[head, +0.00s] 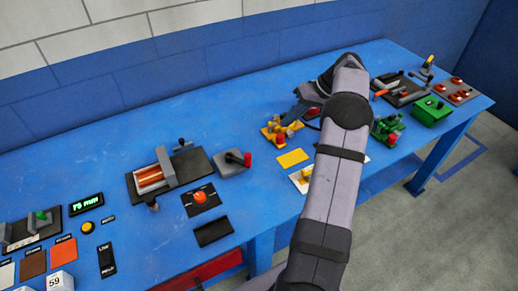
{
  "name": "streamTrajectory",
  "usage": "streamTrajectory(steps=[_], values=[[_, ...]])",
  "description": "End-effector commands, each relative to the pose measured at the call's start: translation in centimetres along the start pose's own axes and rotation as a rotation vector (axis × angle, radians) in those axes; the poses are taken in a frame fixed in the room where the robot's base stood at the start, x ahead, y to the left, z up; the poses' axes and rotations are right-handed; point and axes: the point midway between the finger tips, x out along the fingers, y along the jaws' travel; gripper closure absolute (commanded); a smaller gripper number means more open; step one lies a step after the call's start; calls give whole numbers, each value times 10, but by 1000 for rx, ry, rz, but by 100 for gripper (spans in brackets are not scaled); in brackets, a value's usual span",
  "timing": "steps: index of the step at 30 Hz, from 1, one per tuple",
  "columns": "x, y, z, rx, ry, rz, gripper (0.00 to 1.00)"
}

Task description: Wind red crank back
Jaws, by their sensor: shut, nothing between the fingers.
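A grey block (231,165) stands near the table's middle with a dark arm and a red knob (248,159). Another red part (312,111) shows beside my gripper, partly hidden by my arm. I cannot tell for certain which of these is the red crank. My gripper (295,116) is shut and empty, pointing down and left above the yellow device (278,131). I cannot tell whether it touches anything; my forearm hides what lies just right of it.
The blue table (110,160) is open at the back left. A grey roller device (165,175) and orange knob (200,197) stand left. A green crank device (386,129), green box (432,110) and dark tool tray (403,88) are right of my arm.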

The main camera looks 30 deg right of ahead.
Motion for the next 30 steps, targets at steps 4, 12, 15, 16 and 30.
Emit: streamTrajectory(steps=[4,12,15,16,30], values=[[-1,-17,20,-236,-70,-77,100],[-2,-21,23,-421,-71,-102,100],[-2,-21,22,-430,-70,-102,100],[-1,-22,22,-430,-70,-102,100],[44,-28,26,-426,-71,-105,100]])
